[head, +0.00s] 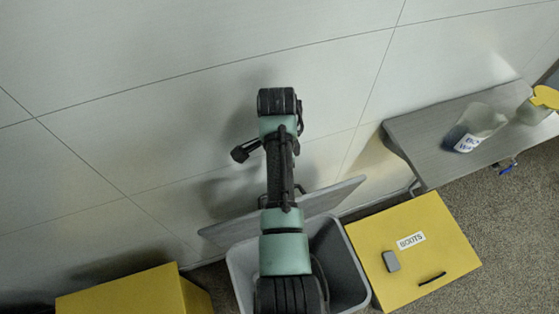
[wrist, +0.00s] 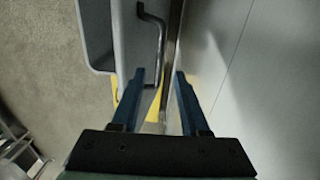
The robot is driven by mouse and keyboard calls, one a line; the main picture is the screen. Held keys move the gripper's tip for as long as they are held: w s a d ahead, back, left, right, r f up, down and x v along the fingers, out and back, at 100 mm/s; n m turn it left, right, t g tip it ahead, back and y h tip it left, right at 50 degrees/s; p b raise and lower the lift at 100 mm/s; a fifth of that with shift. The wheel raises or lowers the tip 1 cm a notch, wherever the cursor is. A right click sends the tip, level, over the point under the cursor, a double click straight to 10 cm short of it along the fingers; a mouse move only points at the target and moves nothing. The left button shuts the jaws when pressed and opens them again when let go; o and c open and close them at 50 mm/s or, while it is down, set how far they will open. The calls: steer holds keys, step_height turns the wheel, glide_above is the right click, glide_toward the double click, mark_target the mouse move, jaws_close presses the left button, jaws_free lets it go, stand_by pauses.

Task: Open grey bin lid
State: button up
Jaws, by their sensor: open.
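The grey bin (head: 240,275) stands below my arm in the head view, its mouth uncovered on the right of the arm. Its grey lid (head: 335,196) is raised, standing tilted near the wall behind the bin. My arm hides the middle of the lid. In the wrist view the bin (wrist: 98,68) is at upper left, with the lid (wrist: 132,40) and a dark bar handle (wrist: 160,38) beside it. My gripper (wrist: 157,74) is open, its two blue fingers apart, with the handle's end in view between them. I cannot tell whether they touch. The head view does not show the fingers.
A yellow box labelled BOOTS (head: 440,245) stands right of the bin, another yellow box (head: 130,292) left. A grey bench (head: 415,135) at right holds a labelled container (head: 480,122). The pale wall (head: 150,80) is close behind the lid.

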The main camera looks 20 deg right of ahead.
step_height(320, 180, up, 6)
steer(key=shift+w+r, duration=0.2)
steer(key=shift+f, duration=0.1)
stand_by(0.5)
